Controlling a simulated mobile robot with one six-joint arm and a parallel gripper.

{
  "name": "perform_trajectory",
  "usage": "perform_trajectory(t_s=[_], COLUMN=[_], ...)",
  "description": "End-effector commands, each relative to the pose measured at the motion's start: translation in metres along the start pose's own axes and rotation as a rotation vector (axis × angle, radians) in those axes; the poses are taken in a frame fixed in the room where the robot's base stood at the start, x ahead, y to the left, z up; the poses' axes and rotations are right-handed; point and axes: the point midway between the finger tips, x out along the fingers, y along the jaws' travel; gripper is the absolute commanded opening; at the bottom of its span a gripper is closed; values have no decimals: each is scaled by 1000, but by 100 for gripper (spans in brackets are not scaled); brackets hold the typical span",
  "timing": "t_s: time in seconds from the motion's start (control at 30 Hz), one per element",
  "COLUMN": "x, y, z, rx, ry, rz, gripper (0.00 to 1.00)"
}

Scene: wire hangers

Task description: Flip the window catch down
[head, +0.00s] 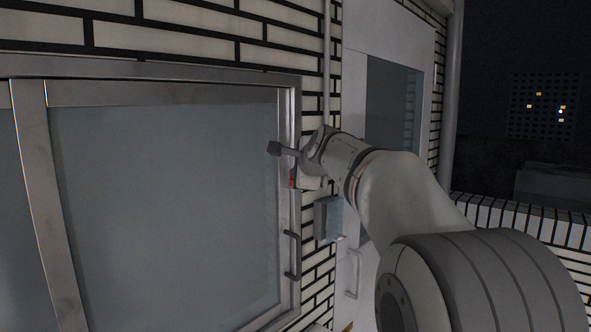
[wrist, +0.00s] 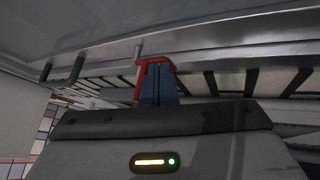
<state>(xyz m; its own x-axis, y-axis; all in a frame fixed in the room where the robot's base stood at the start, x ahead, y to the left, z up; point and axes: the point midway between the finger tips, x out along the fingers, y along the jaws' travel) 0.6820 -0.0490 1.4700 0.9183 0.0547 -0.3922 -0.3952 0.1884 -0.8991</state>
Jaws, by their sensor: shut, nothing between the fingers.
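The window (head: 165,195) is a large framed pane on the left in the head view. A small red part, which looks like the catch (head: 292,178), shows at its right frame, beside the end of my arm. In the wrist view the red catch (wrist: 142,68) appears as a bent bar around the tips of my gripper (wrist: 158,70). My gripper's dark blue-grey fingers are shut with nothing between them. They are at or very near the catch; I cannot tell whether they touch it. In the head view the fingers are hard to make out.
A handle (head: 292,255) sits lower on the window's right frame. A grey box (head: 326,218) is on the brick wall below my wrist. A white door (head: 352,85) stands behind my arm. The space before the pane is clear.

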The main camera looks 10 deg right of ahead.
Motion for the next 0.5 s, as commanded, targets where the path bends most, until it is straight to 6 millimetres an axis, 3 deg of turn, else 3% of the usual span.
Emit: perform_trajectory(t_s=[0.5], x=[-2], y=[-5], z=[-19], rx=[135], ry=[-22], rz=[85], gripper=[0])
